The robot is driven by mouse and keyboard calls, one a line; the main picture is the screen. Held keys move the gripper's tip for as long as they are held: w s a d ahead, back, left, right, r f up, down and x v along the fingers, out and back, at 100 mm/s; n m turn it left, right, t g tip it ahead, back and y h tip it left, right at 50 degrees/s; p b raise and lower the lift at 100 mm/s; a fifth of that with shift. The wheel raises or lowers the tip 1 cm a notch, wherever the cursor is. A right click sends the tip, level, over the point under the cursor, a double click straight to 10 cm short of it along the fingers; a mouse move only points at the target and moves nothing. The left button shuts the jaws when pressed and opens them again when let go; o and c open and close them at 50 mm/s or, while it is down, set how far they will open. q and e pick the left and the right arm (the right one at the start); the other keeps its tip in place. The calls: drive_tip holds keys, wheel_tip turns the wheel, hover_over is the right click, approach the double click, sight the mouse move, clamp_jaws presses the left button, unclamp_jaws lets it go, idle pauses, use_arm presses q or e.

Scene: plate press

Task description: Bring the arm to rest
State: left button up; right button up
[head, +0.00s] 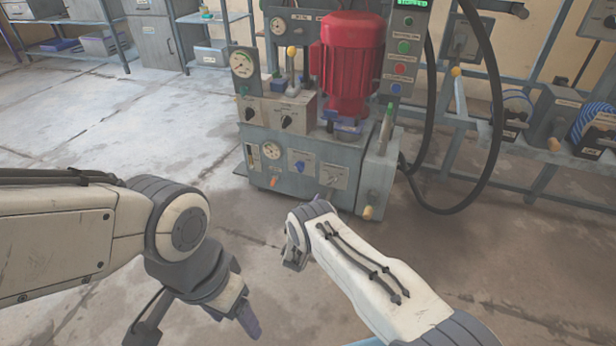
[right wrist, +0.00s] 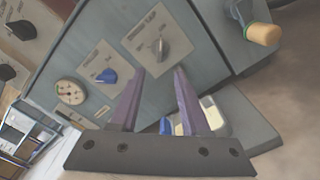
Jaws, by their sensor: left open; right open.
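My left gripper (head: 245,318) is low in the head view, pointing down over the bare floor, with a purple finger showing. It is open and holds nothing that I can see. My right arm (head: 365,270) reaches in from the lower right. Its gripper (head: 295,252) is in front of the press unit and mostly hidden by the wrist. In the right wrist view the two purple fingers of the right gripper (right wrist: 160,72) stand apart with nothing held between them. Beyond them is the press unit's front panel with a grey knob (right wrist: 160,47) and a blue knob (right wrist: 107,76).
The grey press unit (head: 335,155) with a red motor (head: 351,62) stands ahead. An orange-tipped lever (head: 367,212) sticks out at its lower right. A black hose (head: 485,170) loops to the floor at right. Shelves (head: 100,45) stand at back left. The left floor is clear.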

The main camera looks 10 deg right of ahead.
drive_tip(key=s+a+r+m+g+h+p, duration=0.1)
drive_tip(key=s+a+r+m+g+p, duration=0.25)
drive_tip(key=r, duration=0.95)
drive_tip(key=s+r+m+g+h+p, duration=0.15)
drive_tip(key=s+r+m+g, duration=0.35)
drive_tip(key=r, duration=0.8)
drive_tip(key=s+a+r+m+g+y+p, duration=0.15)
drive_tip(key=s+a+r+y, duration=0.35)
drive_tip(key=s, duration=0.7)
drive_tip(key=s+a+r+m+g+y+p, duration=0.1)
drive_tip(key=s+a+r+g+y+p, duration=0.4)
drive_tip(key=s, duration=0.8)
drive_tip(key=s+a+r+m+y, duration=0.25)
drive_tip(key=s+r, duration=0.45)
drive_tip(key=s, duration=0.5)
wheel_tip(320, 180, up, 38)
drive_tip(key=y+p, duration=0.1)
drive_tip(key=p, duration=3.7)
drive_tip(key=shift+s+a+n, duration=0.3)
drive_tip(key=shift+a+n, duration=0.05)
